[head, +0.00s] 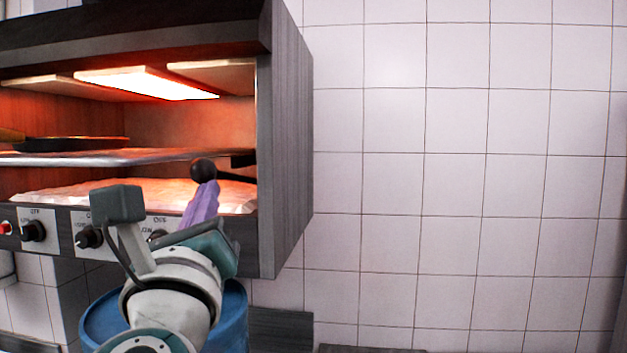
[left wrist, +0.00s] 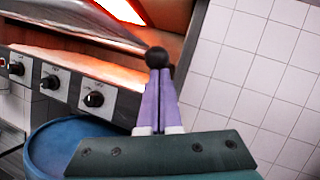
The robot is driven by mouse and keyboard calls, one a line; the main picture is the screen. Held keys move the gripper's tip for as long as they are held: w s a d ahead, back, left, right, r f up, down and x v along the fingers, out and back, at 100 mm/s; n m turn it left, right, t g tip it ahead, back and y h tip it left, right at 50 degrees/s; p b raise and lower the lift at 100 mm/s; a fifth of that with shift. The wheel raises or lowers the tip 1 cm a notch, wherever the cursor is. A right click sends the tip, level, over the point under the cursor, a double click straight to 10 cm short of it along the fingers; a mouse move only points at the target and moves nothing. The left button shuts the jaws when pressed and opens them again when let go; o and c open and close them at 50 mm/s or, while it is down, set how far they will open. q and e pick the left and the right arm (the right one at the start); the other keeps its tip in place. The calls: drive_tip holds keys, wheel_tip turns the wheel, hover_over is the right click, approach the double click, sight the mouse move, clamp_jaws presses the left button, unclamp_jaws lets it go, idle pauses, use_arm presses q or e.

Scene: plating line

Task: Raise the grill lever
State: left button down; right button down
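The grill lever shows as a black ball knob (head: 203,171) on a dark arm at the right of the grill opening. The knob also shows in the left wrist view (left wrist: 156,57), right at the tips of my left gripper's purple fingers. My left gripper (head: 211,186) reaches up from below in front of the control panel. Its two fingers (left wrist: 160,75) lie side by side with only a thin line between them, so it looks shut. The knob sits just above the fingertips, not visibly between them. I cannot tell whether they touch. My right gripper is not in view.
The grill (head: 288,140) has glowing heaters (head: 146,83) above a metal rack (head: 110,157) with a dark pan (head: 70,144). Knobs line its front panel (left wrist: 65,86). A blue drum (head: 235,310) stands below. The tiled wall (head: 455,180) at right is bare.

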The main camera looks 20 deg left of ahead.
use_arm(q)
wheel_tip(320, 180, up, 2)
drive_tip(key=shift+w+a+r, duration=0.1)
drive_tip(key=shift+a+r, duration=0.05)
drive_tip(key=shift+r, duration=0.1)
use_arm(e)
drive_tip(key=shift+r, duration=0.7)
use_arm(q)
drive_tip(key=shift+r, duration=0.1)
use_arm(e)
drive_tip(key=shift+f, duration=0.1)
